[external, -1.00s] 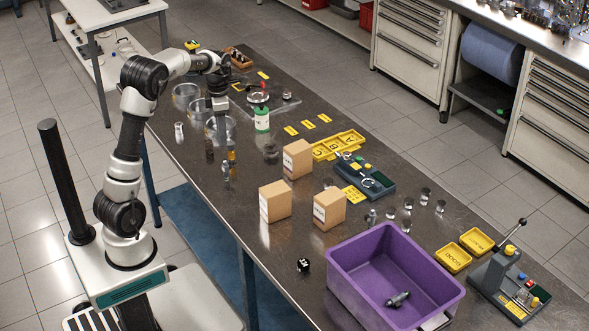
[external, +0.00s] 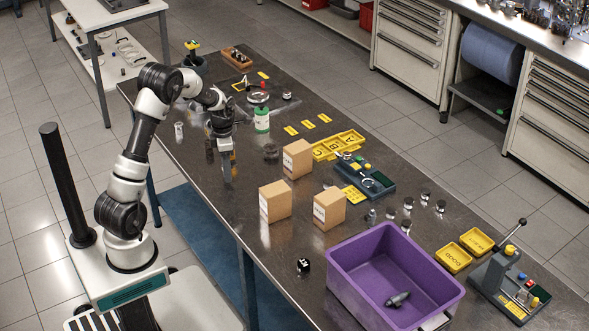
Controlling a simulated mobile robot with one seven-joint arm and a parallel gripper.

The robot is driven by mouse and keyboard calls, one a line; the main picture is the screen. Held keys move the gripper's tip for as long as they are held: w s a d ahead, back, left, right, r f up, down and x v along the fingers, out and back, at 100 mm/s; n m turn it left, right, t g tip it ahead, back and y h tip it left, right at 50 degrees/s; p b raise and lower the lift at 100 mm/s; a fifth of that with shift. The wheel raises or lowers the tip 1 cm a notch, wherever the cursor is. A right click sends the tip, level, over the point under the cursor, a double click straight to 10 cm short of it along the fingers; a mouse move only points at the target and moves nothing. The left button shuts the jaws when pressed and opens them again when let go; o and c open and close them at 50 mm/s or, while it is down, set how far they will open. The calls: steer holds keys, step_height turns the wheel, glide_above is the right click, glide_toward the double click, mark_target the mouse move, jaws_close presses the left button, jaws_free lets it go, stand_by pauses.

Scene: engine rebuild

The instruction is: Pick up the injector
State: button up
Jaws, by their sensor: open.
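My gripper (external: 228,172) points down over the left part of the dark metal bench, with its jaws open. It hangs around or just above the spot of a small upright part with a yellow-orange top, which looks like the injector. My gripper now hides most or all of that part, and I cannot tell whether the fingers touch it. A dark brown upright part (external: 209,150) stands just left of my gripper.
Cardboard boxes (external: 275,202) stand right of my gripper, and a green-labelled jar (external: 262,120) stands behind it. A purple bin (external: 437,284) holding a grey part (external: 398,299) is at the front right. Yellow trays (external: 338,146) lie along the back. The bench in front of my gripper is mostly clear.

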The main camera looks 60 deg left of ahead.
steer(key=shift+f, duration=0.5)
jaws_close()
